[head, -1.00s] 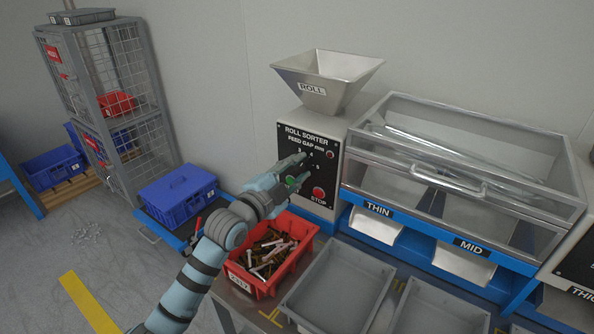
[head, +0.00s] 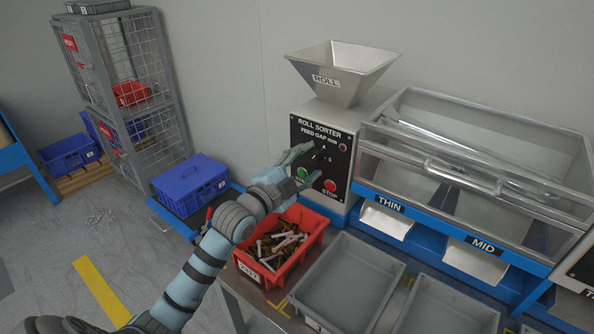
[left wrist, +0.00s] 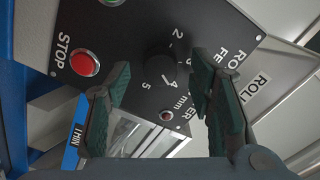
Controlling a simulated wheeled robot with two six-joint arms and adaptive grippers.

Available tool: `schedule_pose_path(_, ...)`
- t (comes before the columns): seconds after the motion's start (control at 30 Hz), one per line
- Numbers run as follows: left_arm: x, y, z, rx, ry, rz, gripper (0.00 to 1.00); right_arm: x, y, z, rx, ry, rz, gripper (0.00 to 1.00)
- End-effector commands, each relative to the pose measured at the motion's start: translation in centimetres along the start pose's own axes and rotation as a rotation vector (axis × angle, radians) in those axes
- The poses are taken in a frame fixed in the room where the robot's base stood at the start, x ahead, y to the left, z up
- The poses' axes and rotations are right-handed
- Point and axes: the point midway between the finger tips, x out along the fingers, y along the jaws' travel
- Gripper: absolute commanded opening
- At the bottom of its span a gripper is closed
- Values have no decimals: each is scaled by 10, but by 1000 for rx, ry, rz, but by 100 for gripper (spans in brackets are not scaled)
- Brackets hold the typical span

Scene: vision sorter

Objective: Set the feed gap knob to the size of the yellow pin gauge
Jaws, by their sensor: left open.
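The feed gap knob (left wrist: 160,62) is a dark round knob on the black panel of the roll sorter, ringed by white numbers 2, 4 and 5 in the left wrist view. I cannot tell its pointer setting. My left gripper (head: 309,163) is in front of this panel (head: 340,150) in the head view. In the left wrist view the left gripper (left wrist: 163,88) is open, with one finger on each side of the knob and nothing held. Contact with the knob cannot be told. I cannot pick out a yellow pin gauge. My right gripper is not in view.
Below the knob are a green button (head: 302,172) and a red stop button (left wrist: 84,62). A red bin (head: 262,272) of mixed pins stands under my left arm, beside grey trays (head: 345,305). A steel hopper (head: 350,72) sits on top of the sorter.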

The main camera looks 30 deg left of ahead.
Motion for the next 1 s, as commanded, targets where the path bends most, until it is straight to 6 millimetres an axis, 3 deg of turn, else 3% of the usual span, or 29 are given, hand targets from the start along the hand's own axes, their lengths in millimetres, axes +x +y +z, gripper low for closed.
schedule_pose_path(0.3,-84,2,1,14,-1,8,49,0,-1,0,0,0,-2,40)
schedule_pose_path(0.4,-100,2,1,11,-2,7,49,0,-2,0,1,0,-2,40)
schedule_pose_path(0.6,-112,1,-1,3,2,2,49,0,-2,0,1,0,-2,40)
schedule_pose_path(1.0,-111,0,0,1,1,1,49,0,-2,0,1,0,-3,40)
